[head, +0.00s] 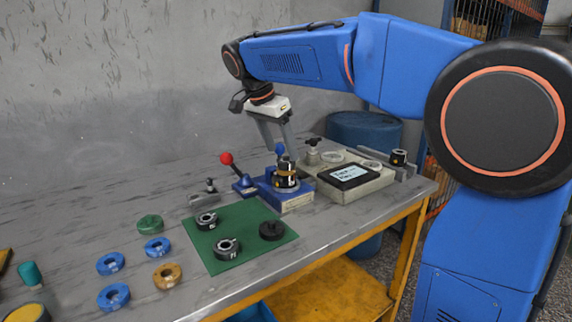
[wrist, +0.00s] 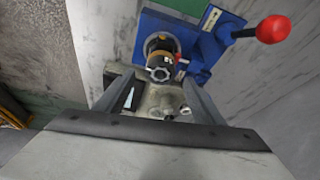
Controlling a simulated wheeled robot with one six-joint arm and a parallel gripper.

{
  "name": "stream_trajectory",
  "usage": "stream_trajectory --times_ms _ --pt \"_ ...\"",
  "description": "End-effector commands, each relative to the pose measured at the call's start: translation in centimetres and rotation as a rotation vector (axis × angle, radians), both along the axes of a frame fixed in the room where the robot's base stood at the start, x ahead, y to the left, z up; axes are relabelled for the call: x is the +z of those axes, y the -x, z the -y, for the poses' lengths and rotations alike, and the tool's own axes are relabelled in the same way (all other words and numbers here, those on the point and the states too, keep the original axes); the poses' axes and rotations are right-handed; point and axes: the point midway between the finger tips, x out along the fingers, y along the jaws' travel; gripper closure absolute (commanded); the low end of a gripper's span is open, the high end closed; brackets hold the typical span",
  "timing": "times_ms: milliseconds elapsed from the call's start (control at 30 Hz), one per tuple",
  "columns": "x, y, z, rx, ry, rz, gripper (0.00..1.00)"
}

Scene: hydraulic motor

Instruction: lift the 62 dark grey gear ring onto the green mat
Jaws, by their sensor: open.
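Several dark parts are in the head view, and I cannot read 62 on any of them. Two dark grey rings with white marks, one farther back (head: 207,220) and one nearer (head: 227,249), lie apart on the green mat (head: 205,257). A black part (head: 271,230) lies at its right. A dark part with a white label (head: 286,180) sits in the blue fixture (head: 297,201); its top shows in the wrist view (wrist: 160,73). Another dark labelled part (head: 398,157) stands at the table's back right. My gripper (head: 280,148) is open and empty, above the fixture.
A red-knobbed lever (head: 226,158) stands left of the fixture. A grey block with a black screen (head: 350,176) is to its right. Blue rings (head: 113,297), a green ring (head: 150,224) and a brass ring (head: 167,276) lie left of the mat. The table's back left is clear.

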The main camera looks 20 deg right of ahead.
Motion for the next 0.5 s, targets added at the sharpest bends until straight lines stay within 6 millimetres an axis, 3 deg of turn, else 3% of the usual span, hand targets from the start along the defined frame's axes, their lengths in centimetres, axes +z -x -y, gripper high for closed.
stream_trajectory --times_ms 233,500 --pt "-2.8 -0.6 1.2 -0.002 0.001 -0.001 0.38" --pt "-3.3 -0.7 1.3 0.0 0.0 -0.001 0.38"
